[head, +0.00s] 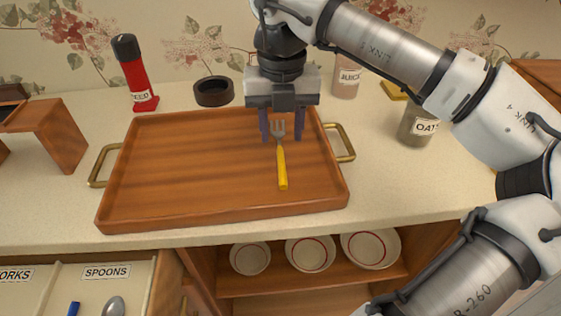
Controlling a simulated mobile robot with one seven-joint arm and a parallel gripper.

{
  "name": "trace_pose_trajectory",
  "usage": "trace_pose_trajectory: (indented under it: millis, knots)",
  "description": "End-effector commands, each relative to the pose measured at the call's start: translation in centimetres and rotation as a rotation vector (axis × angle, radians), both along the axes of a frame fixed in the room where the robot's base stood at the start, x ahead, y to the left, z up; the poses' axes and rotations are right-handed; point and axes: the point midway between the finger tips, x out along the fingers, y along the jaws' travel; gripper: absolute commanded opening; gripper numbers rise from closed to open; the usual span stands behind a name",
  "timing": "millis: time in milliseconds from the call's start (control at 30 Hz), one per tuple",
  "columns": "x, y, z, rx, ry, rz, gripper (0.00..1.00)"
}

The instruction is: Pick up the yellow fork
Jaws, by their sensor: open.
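The yellow fork (282,168) lies on the right part of a wooden tray (170,205) on the counter. Its yellow handle points toward the front and its grey tines point to the back. My gripper (282,136) is open above the tine end, with one purple finger on each side of the tines in the picture. The exact height of the fingers over the tray is hard to tell. The fork appears to rest on the tray.
A red bottle (134,78), a dark ring (213,91), a juice container (346,80) and an oats jar (417,125) stand around the tray. Brass handles (343,143) stick out at its sides. An open drawer (80,275) and a shelf with bowls (310,252) lie below.

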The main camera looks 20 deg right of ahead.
Motion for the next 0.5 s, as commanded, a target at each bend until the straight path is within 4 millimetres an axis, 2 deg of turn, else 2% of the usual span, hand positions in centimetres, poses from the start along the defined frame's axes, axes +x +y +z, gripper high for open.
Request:
trace_pose_trajectory:
  millis: [200,300,500]
  knots:
    - [0.2,0.1,-3.5,0.001,0.000,0.003,0.41]
    - [0.2,0.1,-4.7,0.001,0.000,0.002,0.41]
    - [0.2,0.1,-4.7,0.001,0.000,0.001,0.41]
